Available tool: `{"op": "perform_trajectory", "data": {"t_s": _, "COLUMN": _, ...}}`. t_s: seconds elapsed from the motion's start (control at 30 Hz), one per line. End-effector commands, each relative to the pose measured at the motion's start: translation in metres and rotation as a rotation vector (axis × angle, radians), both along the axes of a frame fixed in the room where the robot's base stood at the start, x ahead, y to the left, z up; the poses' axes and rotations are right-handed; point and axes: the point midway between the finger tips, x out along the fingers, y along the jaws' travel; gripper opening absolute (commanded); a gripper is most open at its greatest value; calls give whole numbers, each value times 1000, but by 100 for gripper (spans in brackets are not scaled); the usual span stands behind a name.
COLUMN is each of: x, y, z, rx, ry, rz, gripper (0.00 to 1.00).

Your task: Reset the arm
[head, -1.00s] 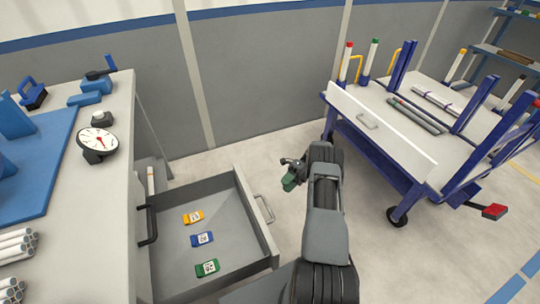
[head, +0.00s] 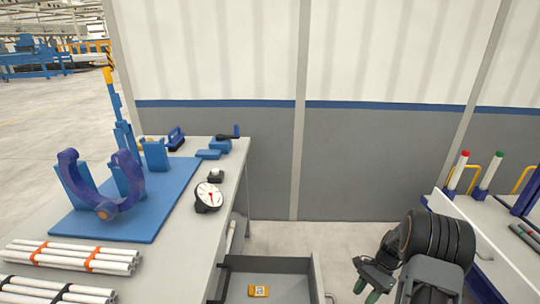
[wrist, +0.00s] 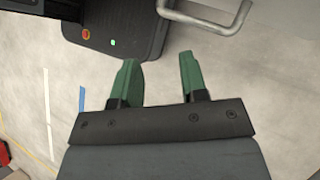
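My gripper (head: 369,284) is at the lower right of the head view, above the floor between the open drawer and the cart. The wrist view shows its two green fingers (wrist: 160,75) apart, with nothing between them. Beyond them in that view are bare floor, a dark rounded base with a red button and a green light, and a grey bar handle (wrist: 215,22). My arm is folded, with its dark ribbed joint raised above the gripper.
The workbench (head: 185,262) holds a blue fixture (head: 128,222), a dial gauge (head: 208,197) and bundled white pipes (head: 75,257). An open drawer (head: 285,265) beside it holds a yellow tag (head: 258,291). A cart (head: 480,240) stands at the right. Floor shows between drawer and cart.

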Motion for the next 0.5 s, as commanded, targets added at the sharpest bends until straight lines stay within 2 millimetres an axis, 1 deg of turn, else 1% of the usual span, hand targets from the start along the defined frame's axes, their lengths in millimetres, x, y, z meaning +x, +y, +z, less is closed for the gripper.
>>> {"op": "perform_trajectory", "data": {"t_s": 0.03, "x": -3, "y": 8, "z": 40, "rx": -25, "ry": -86, "rz": 105, "gripper": 40}}
{"op": "perform_trajectory", "data": {"t_s": 0.07, "x": -7, "y": 12, "z": 55, "rx": -37, "ry": -135, "rz": 171, "gripper": 40}}
{"op": "perform_trajectory", "data": {"t_s": 0.1, "x": -11, "y": 18, "z": 75, "rx": -55, "ry": -198, "rz": 258, "gripper": 40}}
{"op": "perform_trajectory", "data": {"t_s": 0.17, "x": -18, "y": 27, "z": 105, "rx": -82, "ry": -284, "rz": 384, "gripper": 40}}
{"op": "perform_trajectory", "data": {"t_s": 0.2, "x": -23, "y": 34, "z": 124, "rx": -100, "ry": -339, "rz": 465, "gripper": 40}}
{"op": "perform_trajectory", "data": {"t_s": 0.27, "x": -32, "y": 43, "z": 153, "rx": -129, "ry": -416, "rz": 582, "gripper": 40}}
{"op": "perform_trajectory", "data": {"t_s": 0.3, "x": -38, "y": 50, "z": 171, "rx": -150, "ry": -464, "rz": 656, "gripper": 40}}
{"op": "perform_trajectory", "data": {"t_s": 0.37, "x": -49, "y": 60, "z": 198, "rx": -180, "ry": -532, "rz": 761, "gripper": 40}}
{"op": "perform_trajectory", "data": {"t_s": 0.4, "x": -56, "y": 66, "z": 215, "rx": -202, "ry": -575, "rz": 821, "gripper": 40}}
{"op": "perform_trajectory", "data": {"t_s": 0.5, "x": -73, "y": 81, "z": 254, "rx": -256, "ry": -668, "rz": 944, "gripper": 40}}
